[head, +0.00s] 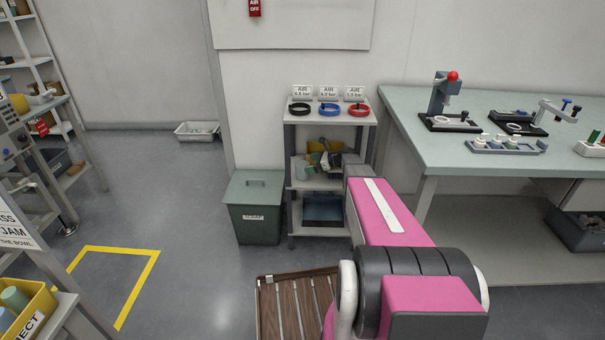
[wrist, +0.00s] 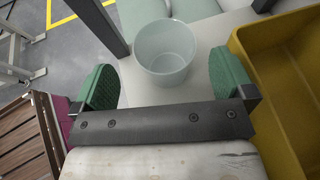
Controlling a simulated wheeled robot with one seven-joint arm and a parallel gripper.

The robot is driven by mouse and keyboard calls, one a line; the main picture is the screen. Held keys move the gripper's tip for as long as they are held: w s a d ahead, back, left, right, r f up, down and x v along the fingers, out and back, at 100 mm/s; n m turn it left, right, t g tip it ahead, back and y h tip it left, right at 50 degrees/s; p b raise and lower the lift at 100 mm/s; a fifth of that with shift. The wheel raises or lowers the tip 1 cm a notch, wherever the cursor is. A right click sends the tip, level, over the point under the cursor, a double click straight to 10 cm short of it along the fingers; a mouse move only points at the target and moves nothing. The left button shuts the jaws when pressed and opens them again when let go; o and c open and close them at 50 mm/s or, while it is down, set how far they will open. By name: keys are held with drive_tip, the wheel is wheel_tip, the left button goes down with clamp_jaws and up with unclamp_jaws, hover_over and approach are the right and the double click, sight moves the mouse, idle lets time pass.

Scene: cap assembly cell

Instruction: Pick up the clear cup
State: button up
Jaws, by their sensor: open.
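The clear cup (wrist: 166,52) stands upright on a pale shelf in the wrist view, and I look down into its open top. It looks empty. My gripper (wrist: 165,80) is open, with one green finger pad to the left of the cup and one to the right. There is a gap between the cup and each pad. In the head view, a pale cup shape (head: 301,168) shows on the middle shelf of the grey rack (head: 289,190). My gripper (head: 329,162) is small and partly hidden among the things there.
A yellow bin (wrist: 268,60) stands close to the right finger in the wrist view; dark rack posts rise nearby. In the head view, a green lidded bin (head: 253,215) stands left of the rack. A workbench (head: 420,150) with fixtures is on the right. Floor at left is mostly clear.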

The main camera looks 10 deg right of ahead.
sight(303, 165)
drive_tip(key=x, duration=0.5)
drive_tip(key=shift+w+d+f, duration=0.1)
drive_tip(key=shift+w+f, duration=0.1)
drive_tip(key=c, duration=0.9)
drive_tip(key=shift+r, duration=0.1)
